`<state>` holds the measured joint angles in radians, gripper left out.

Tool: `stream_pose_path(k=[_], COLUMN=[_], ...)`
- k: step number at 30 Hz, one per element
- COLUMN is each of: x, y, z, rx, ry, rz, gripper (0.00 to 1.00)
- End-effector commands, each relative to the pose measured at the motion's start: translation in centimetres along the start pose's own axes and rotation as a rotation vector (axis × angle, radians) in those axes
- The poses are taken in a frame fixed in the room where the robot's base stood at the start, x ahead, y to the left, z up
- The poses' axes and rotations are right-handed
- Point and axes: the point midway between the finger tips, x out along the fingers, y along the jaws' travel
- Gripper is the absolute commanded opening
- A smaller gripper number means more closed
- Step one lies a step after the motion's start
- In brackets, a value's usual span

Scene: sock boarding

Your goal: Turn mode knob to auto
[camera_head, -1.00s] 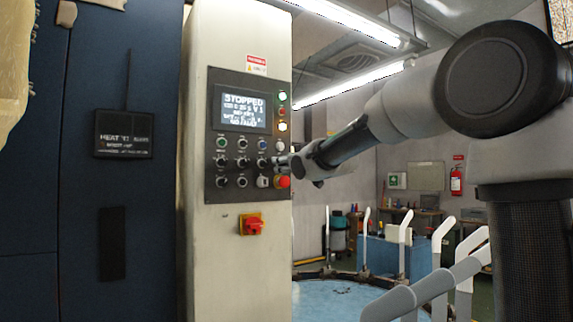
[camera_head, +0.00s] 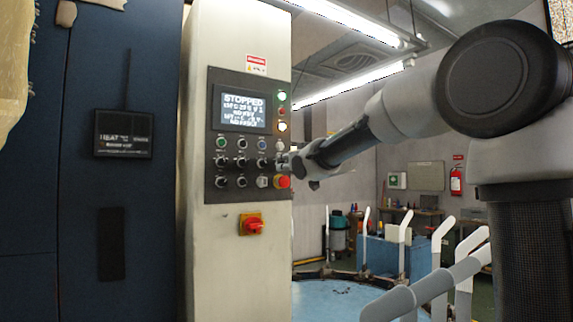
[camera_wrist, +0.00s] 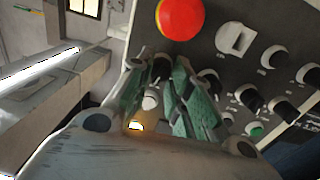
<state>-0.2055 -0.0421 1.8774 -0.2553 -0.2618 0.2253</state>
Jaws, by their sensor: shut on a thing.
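The control panel (camera_head: 215,190) is on the front of a cream cabinet, with a lit screen (camera_head: 243,108) that reads STOPPED. My gripper (camera_head: 279,162) reaches the panel's right edge from the right, just above the red emergency button (camera_head: 283,182). In the wrist view, the green fingers of my gripper (camera_wrist: 163,78) are closed around a dark knob (camera_wrist: 160,68), below the red button (camera_wrist: 181,18). The fingers hide part of this knob. Its label and pointer direction cannot be read, so I cannot tell its setting.
Several other black knobs (camera_head: 223,162) and buttons sit close to the left of my gripper. A red and yellow switch (camera_head: 252,224) is lower on the cabinet. Upright white sock boards (camera_head: 405,240) stand around a blue round table (camera_head: 335,298) at lower right.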

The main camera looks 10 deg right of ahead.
Motion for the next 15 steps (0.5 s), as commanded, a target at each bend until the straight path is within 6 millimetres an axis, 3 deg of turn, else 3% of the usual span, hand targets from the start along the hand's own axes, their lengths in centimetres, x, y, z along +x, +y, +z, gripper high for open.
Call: stream_pose_path(k=[15], x=[-0.01], y=[0.16], z=[-0.07], rx=[0.407], ry=[-0.017], rz=[-0.004], gripper=[0.0])
